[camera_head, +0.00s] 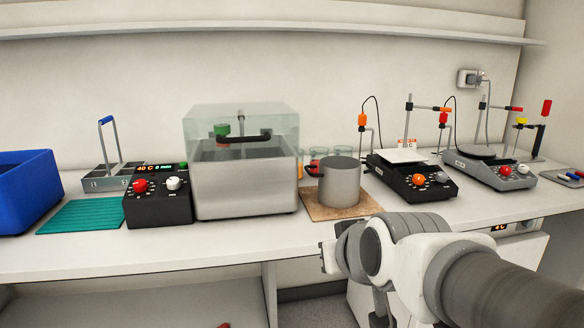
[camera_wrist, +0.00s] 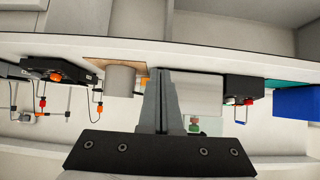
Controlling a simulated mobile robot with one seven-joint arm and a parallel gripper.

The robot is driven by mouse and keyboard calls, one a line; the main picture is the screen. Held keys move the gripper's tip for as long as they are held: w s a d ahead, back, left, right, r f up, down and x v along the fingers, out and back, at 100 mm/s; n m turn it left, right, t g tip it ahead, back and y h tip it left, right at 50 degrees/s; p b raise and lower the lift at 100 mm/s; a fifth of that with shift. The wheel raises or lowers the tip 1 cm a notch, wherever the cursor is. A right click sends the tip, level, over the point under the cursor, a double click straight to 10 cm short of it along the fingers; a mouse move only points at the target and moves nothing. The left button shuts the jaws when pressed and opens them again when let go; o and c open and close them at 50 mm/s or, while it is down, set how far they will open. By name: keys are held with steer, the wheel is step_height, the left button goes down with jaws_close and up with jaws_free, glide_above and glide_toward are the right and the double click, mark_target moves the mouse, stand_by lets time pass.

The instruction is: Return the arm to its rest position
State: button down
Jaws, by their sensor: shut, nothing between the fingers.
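My arm reaches in from the lower right of the head view. My gripper (camera_head: 327,258) is at its end, in front of the bench's front edge and below the steel pot. In the wrist view, which looks upside down, my gripper's two fingers (camera_wrist: 160,76) lie together, shut and empty. They touch nothing that I can see. In the head view the fingers are small and partly hidden by the wrist.
The bench (camera_head: 100,248) holds a steel pot (camera_head: 339,184) on a brown board, a clear-lidded bath (camera_head: 245,185), a black control box (camera_head: 158,210), two hotplate stirrers (camera_head: 415,181) (camera_head: 492,172), a teal mat (camera_head: 80,216) and a blue bin (camera_head: 25,190). A wall shelf (camera_head: 270,24) runs above.

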steer(key=s+d+f+m+g+h, duration=0.1)
steer(key=s+d+f+g, duration=0.2)
steer(key=s, duration=0.4)
steer(key=s+d+f+m+g+h, duration=0.1)
steer(key=s+d+f, duration=0.1)
steer(key=s+d, duration=0.4)
step_height(320, 180, up, 21)
steer(key=a+p, duration=0.1)
steer(key=p, duration=2)
steer(key=shift+s+a+g+p, duration=0.15)
steer(key=shift+s+g+p, duration=0.15)
steer(key=shift+s+p, duration=0.1)
